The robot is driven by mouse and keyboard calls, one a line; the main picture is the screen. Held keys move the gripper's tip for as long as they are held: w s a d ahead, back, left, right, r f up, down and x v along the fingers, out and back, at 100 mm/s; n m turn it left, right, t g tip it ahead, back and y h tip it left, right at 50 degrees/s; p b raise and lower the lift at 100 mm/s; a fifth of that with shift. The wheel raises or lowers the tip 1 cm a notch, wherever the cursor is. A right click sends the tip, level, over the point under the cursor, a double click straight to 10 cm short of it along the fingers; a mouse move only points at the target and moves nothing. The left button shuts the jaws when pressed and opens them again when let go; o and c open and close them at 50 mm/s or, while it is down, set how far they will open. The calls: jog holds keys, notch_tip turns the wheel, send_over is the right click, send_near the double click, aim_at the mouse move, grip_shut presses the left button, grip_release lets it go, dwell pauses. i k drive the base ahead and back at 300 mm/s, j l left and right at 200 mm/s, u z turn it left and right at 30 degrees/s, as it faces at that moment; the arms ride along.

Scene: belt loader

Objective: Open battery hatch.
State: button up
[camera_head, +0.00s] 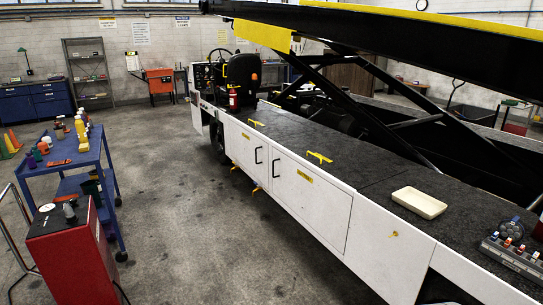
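The belt loader (400,262) runs from the back left to the front right, with white side panels and a dark top deck. Two white side doors show black handles and small yellow labels: a nearer door (315,205) and a farther door (243,148). Both look closed. Yellow handles stand on the deck, one nearer (319,157) and one farther (256,122). The deck looks flat and closed around them. The labels are too small to read, so I cannot tell which cover is the battery hatch. My gripper is not in view.
A cream tray (419,203) lies on the deck. A connector block (512,255) sits at the right edge. A blue cart (64,158) and a red cabinet (68,255) stand at left. Clear concrete floor (190,235) lies between them and the loader. The black boom (400,30) hangs overhead.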

aim_at(358, 169)
jog(key=i+l+u, duration=0.15)
jog(key=i+u, duration=0.15)
jog(key=i, duration=1.3)
jog(key=i+z, duration=0.2)
jog(key=i, duration=0.3)
jog(key=i+j+z, duration=0.2)
jog(key=i, duration=0.35)
jog(key=i+j+z, duration=0.25)
jog(key=i, duration=0.25)
jog(key=i+z, duration=0.3)
jog(key=i+j+z, duration=0.25)
jog(key=i, duration=0.15)
jog(key=l, duration=0.1)
